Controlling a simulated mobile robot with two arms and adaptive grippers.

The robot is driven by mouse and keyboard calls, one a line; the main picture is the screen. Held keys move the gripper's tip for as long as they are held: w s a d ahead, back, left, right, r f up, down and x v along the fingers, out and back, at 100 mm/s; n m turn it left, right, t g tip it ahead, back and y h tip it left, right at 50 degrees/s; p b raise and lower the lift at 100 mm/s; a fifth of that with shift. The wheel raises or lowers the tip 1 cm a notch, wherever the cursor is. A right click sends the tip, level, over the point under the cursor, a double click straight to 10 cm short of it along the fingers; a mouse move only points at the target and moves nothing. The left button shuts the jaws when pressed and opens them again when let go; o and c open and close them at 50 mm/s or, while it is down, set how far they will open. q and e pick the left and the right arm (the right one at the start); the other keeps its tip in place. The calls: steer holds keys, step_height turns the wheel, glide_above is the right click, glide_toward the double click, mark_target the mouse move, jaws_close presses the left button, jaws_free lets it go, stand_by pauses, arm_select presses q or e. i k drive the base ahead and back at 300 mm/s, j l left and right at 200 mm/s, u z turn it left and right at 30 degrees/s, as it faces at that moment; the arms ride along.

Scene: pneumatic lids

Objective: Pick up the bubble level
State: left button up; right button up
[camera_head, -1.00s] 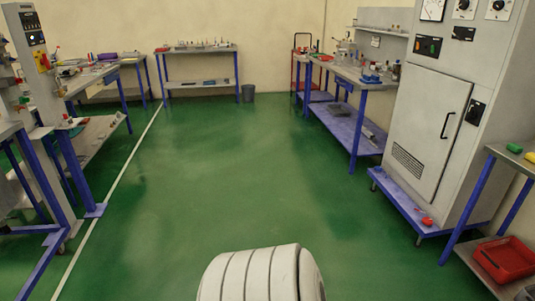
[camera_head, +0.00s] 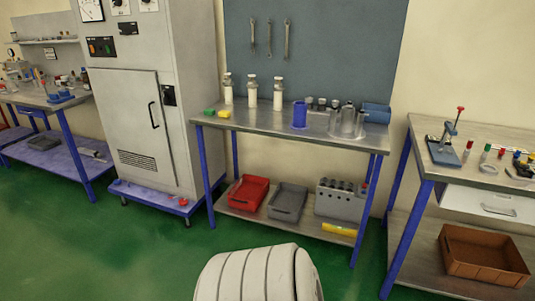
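A long yellow bar (camera_head: 340,229), which looks like the bubble level, lies at the front right of the lower shelf of the middle workbench (camera_head: 290,136). It is in front of a grey holder (camera_head: 341,203) with several round openings. Small details on the bar cannot be made out. Neither of my grippers is in view.
A red tray (camera_head: 248,193) and a grey tray (camera_head: 287,203) share the lower shelf. A grey cabinet (camera_head: 135,125) stands left of the bench. Another table (camera_head: 436,166) with a brown crate (camera_head: 483,256) below stands right. The green floor (camera_head: 130,255) in front is clear.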

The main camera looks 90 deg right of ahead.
mark_target(342, 231)
steer(key=z, duration=3.7)
steer(key=i+j+z, duration=0.6)
steer(key=j, duration=0.15)
steer(key=i+j+z, duration=0.1)
steer(key=j+z, duration=0.15)
steer(key=j, duration=0.15)
